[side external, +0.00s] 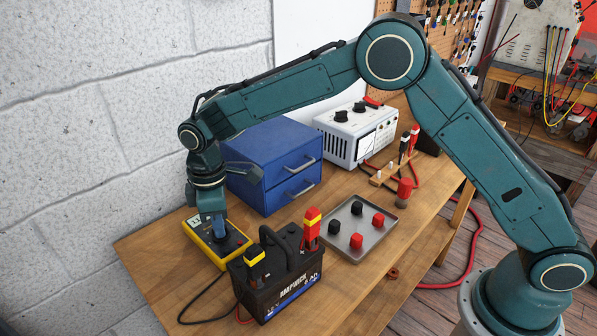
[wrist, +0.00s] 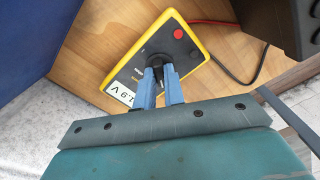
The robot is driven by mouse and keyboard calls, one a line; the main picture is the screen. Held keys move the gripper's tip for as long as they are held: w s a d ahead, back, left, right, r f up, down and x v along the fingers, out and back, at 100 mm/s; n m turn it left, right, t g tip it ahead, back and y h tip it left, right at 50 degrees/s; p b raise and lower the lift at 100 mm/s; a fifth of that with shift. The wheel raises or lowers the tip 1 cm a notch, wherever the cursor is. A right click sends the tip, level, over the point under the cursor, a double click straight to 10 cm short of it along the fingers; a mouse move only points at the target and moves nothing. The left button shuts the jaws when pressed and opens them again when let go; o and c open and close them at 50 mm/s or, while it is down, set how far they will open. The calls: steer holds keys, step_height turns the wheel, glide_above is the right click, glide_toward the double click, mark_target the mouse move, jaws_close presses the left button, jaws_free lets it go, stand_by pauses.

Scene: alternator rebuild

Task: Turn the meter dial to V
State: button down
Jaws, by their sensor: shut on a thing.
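The yellow-rimmed meter (side external: 203,250) lies on the bench at the front left, beside the battery. In the wrist view the meter (wrist: 190,58) shows a dark face, a red round spot and a white display with a V and digits too small to read surely. My gripper (side external: 212,232) points down over the meter. In the wrist view the blue fingers of my gripper (wrist: 164,80) are shut on the black dial (wrist: 158,60). The fingers hide part of the dial, so I cannot tell its setting.
A black battery (side external: 275,287) with two clamps stands close to the right of the meter. A blue drawer box (side external: 262,165) is behind. A metal tray (side external: 343,250) with red and black caps and a white power supply (side external: 345,130) are farther right. Leads run from the meter.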

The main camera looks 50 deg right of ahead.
steer(key=m, duration=0.5)
steer(key=shift+m, duration=0.4)
steer(key=c, duration=1.5)
jaws_free()
step_height(320, 180, up, 14)
steer(key=shift+f, duration=0.1)
